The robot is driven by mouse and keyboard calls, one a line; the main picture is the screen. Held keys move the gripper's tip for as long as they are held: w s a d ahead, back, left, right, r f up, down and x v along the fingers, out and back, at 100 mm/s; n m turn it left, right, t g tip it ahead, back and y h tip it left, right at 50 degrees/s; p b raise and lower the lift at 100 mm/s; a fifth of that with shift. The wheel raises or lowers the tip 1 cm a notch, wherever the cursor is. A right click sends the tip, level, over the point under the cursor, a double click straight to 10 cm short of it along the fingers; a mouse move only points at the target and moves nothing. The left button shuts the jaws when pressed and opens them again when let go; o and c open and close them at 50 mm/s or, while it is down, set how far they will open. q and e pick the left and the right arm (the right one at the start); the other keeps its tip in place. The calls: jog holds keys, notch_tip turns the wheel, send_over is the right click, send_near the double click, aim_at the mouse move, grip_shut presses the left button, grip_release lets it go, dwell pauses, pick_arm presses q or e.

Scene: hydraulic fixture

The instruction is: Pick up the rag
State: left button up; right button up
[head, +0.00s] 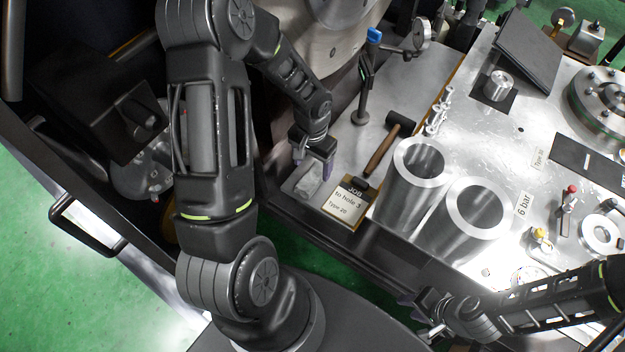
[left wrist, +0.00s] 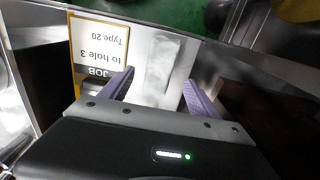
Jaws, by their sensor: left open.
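The rag (head: 307,187) is a crumpled pale grey-white cloth lying on the metal surface near the front edge of the bench. My left gripper (head: 312,168) is open, with its purple fingers pointing down just above the rag. In the left wrist view the rag (left wrist: 163,60) shows beyond and between the two spread fingertips (left wrist: 157,78). No contact between fingers and rag is visible. My right gripper (head: 418,315) is at the lower right by the bench's front edge, away from the rag; its fingers are too small to judge.
A job card (head: 349,203) lies just right of the rag. A hammer (head: 387,145) and a gauge stand (head: 365,90) are behind it. Two metal cylinders (head: 410,185) stand further right. A large round machine part (head: 325,35) rises behind the left gripper.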

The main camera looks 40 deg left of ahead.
aim_at(313, 176)
pick_arm(q)
notch_tip(313, 176, down, 5)
jog(key=b, duration=0.3)
jog(key=shift+d+f, duration=0.1)
jog(key=shift+f, duration=0.05)
dwell(0.6)
jog(key=c, duration=1.4)
jog(key=shift+c, duration=0.2)
